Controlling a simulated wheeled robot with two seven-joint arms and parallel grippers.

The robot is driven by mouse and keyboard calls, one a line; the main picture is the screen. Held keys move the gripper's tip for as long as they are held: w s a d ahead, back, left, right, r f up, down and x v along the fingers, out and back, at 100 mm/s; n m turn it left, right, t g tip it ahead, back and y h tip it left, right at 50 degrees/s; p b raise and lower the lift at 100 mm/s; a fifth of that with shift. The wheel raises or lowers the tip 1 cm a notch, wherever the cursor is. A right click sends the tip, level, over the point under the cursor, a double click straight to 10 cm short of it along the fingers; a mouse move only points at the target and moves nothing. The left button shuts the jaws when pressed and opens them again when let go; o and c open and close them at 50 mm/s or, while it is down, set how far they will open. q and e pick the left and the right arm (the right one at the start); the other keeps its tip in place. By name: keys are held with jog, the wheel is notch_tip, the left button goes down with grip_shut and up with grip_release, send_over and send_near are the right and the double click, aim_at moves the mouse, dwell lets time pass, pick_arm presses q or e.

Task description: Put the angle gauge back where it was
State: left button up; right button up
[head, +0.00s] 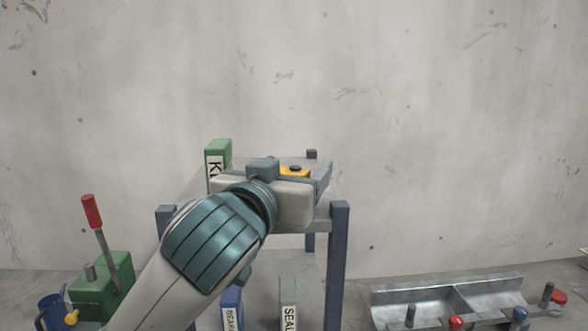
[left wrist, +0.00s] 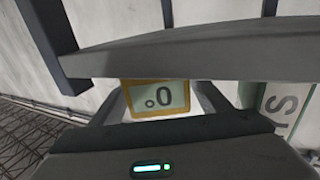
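The angle gauge is yellow with a black knob on top; in the head view it (head: 294,172) shows partly behind my left gripper, at the top of the blue-posted stand (head: 338,250). My left gripper (head: 305,178) is at the stand's top. Its fingers lie on either side of the gauge in the left wrist view, close to its edges; I cannot tell whether they press on it. The gauge's underside is hidden. My right gripper is not in view.
A green labelled box (head: 218,160) stands close by on the stand's top. Blue (head: 231,308) and grey (head: 289,300) labelled boxes stand lower down. A green block with a red-handled lever (head: 91,212) is at left. A metal tray (head: 440,290) with several coloured knobs lies at right.

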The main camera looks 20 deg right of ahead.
pick_arm(q)
jog(key=shift+r, duration=0.15)
jog(key=shift+s+a, duration=0.25)
jog(key=shift+s, duration=0.1)
jog(key=b+v, duration=0.4)
jog(key=v, duration=0.7)
dwell(0.3)
